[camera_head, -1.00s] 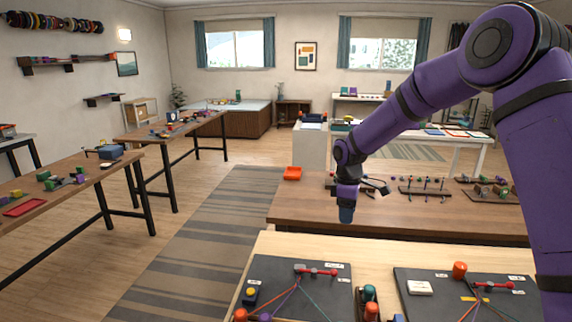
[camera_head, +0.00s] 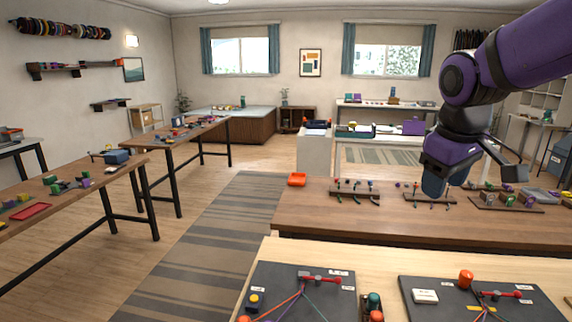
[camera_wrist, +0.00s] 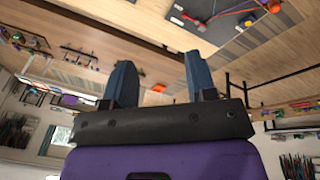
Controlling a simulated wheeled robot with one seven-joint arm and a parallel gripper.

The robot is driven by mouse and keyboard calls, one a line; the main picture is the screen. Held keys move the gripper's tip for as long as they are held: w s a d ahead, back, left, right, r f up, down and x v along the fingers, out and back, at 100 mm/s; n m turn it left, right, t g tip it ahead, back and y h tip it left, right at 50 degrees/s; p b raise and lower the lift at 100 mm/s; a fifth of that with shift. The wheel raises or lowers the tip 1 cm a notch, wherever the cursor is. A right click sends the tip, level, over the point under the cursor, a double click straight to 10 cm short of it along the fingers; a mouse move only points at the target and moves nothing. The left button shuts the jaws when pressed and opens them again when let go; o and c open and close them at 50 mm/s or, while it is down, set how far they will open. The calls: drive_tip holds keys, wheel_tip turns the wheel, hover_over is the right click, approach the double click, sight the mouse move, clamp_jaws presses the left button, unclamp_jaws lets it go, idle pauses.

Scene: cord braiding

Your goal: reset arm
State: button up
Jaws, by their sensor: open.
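My purple arm reaches in from the upper right in the head view. My gripper (camera_head: 433,186) hangs in the air in front of the far brown bench, with nothing seen in it. In the wrist view its two blue fingers (camera_wrist: 160,82) stand wide apart with only background between them. Two dark braiding boards lie on the near light wood table: the left board (camera_head: 270,277) and the right board (camera_head: 415,284). Colored cords run across both. The gripper is well apart from both boards. A board also shows at the top of the wrist view (camera_wrist: 203,15).
Orange and green bobbins (camera_head: 373,303) stand between the boards. Side tables (camera_head: 70,190) line the left. The floor between is clear.

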drive_tip(key=s+d+m+t, duration=0.1)
drive_tip(key=s+m, duration=0.1)
drive_tip(key=s, duration=0.6)
drive_tip(key=s+d+m+t+y, duration=0.1)
drive_tip(key=s+d+m, duration=0.1)
drive_tip(key=s, duration=0.6)
drive_tip(key=shift+s+r+m+t, duration=0.15)
drive_tip(key=shift+m+t, duration=0.15)
drive_tip(key=shift+m, duration=0.3)
